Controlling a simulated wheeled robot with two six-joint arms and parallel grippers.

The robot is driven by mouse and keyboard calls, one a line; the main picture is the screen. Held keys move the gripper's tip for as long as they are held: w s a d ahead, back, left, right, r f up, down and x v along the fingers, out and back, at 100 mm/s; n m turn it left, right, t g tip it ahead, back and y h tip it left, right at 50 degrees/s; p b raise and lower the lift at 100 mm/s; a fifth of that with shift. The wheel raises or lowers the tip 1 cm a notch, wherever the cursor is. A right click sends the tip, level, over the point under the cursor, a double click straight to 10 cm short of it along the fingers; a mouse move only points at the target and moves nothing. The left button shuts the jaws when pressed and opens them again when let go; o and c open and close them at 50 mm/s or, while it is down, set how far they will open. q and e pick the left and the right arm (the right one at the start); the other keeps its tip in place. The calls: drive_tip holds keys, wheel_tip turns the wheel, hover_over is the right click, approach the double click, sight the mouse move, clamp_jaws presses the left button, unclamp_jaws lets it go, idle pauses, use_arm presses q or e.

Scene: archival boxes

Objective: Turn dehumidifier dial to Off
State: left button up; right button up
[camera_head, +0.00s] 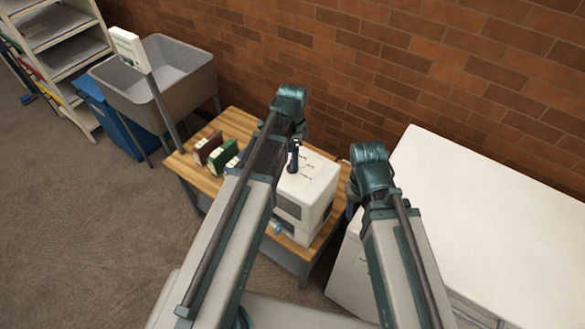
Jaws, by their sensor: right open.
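The dehumidifier (318,190) is a white box with dark front panels, standing on a small wooden table in the middle of the view. The dial's setting cannot be read.
Red and green boxes (223,156) stand on the wooden table (187,161), left of the dehumidifier. A grey sink (180,75), a blue bin (117,117) and shelves (62,30) are at the left. A white cabinet (480,200) fills the right, with a brick wall behind.

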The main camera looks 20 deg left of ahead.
use_arm(q)
drive_tip(key=shift+f+b, duration=1)
drive_tip(key=shift+f, duration=0.5)
use_arm(e)
wheel_tip(320, 180, down, 3)
use_arm(q)
drive_tip(key=shift+c, duration=0.3)
clamp_jaws()
